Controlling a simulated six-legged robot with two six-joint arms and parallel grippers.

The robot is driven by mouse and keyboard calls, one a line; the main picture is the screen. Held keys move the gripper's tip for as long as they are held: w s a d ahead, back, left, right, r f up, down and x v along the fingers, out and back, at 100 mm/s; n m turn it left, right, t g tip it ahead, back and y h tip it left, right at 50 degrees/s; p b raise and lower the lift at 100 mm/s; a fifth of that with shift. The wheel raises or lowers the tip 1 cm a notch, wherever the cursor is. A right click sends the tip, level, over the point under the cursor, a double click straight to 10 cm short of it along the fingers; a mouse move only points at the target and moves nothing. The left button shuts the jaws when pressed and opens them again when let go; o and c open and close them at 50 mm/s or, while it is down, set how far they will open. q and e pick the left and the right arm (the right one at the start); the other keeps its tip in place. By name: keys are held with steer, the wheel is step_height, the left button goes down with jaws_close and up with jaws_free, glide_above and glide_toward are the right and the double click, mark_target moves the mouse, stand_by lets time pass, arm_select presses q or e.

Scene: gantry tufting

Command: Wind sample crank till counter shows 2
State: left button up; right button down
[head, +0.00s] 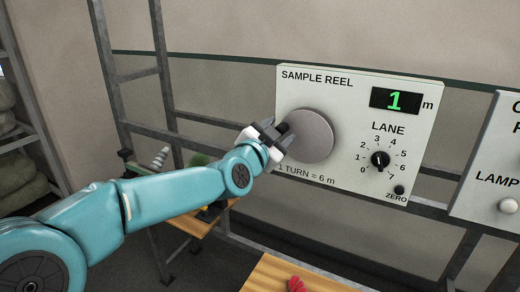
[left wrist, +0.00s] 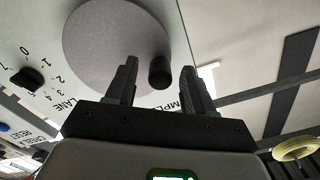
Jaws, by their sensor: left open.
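The sample reel panel (head: 345,90) is a pale plate reading "1 TURN = 6 m". Its counter (head: 396,100) shows a green 1 with "m" beside it. The crank is a round grey disc (head: 312,138), with a short dark handle (left wrist: 160,72) near its rim. My left gripper (head: 276,132) is open at the disc's left edge. In the left wrist view its fingers (left wrist: 159,68) stand on either side of the handle, with gaps visible. In the head view the gripper partly hides the handle. My right gripper is in neither view.
A lane dial (head: 380,160) and a black ZERO button (head: 399,190) sit right of the disc. Another panel (head: 490,185) with a lamp knob stands at the right edge. Metal frame bars run behind. A wooden surface (head: 275,277) below holds a red item (head: 296,284).

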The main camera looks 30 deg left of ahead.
arm_select(q)
steer(key=s+b, duration=0.1)
steer(key=s, duration=1.3)
steer(key=shift+s+a, duration=0.25)
steer(key=shift+s, duration=0.15)
steer(key=shift+s, duration=0.1)
